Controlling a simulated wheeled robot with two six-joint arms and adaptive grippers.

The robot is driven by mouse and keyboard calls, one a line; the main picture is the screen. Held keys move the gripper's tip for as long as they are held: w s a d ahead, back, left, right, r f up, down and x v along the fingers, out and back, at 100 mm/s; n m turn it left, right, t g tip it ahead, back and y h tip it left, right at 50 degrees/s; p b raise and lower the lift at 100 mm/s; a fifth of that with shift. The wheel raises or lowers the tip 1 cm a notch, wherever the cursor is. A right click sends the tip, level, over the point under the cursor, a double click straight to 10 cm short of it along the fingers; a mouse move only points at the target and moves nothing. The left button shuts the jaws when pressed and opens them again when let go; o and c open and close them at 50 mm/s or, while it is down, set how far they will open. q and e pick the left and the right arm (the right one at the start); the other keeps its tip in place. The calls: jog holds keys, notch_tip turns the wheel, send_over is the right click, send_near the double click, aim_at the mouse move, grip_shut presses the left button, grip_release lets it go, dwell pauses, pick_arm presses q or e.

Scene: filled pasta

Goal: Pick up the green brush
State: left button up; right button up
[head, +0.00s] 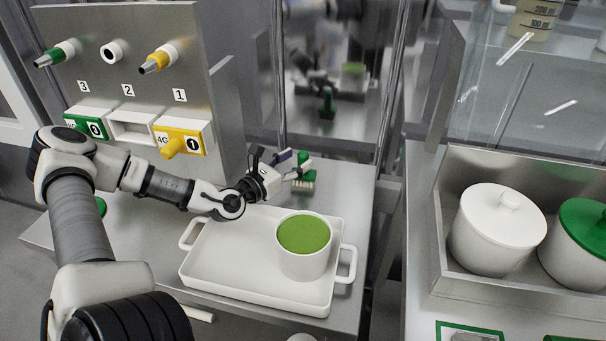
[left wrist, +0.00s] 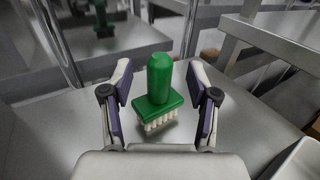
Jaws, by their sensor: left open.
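The green brush (head: 303,180) stands on the steel table behind the white tray, partly hidden by my left gripper in the head view. In the left wrist view the brush (left wrist: 159,90) shows its rounded green handle, green block and pale bristles. My left gripper (head: 287,163) is open, with its fingers on either side of the brush. In the left wrist view the gripper (left wrist: 160,108) shows a gap between each finger and the brush. My right gripper is not in view.
A white tray (head: 215,257) holds a white pot of green filling (head: 303,242) in front of the gripper. A steel panel (head: 133,75) with nozzles stands at the left. Glass stands behind the brush. Lidded white pots (head: 495,225) sit in a steel holder at the right.

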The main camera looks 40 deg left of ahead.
pick_arm(q)
jog(key=shift+w+f+b, duration=0.35)
jog(key=shift+w+b, duration=0.05)
jog(key=shift+w, duration=0.3)
jog(key=shift+w+r, duration=0.15)
jog(key=shift+w, duration=0.15)
jog(key=shift+r, duration=0.15)
jog(key=shift+s+r, duration=0.1)
jog(key=shift+c, duration=0.7)
grip_shut()
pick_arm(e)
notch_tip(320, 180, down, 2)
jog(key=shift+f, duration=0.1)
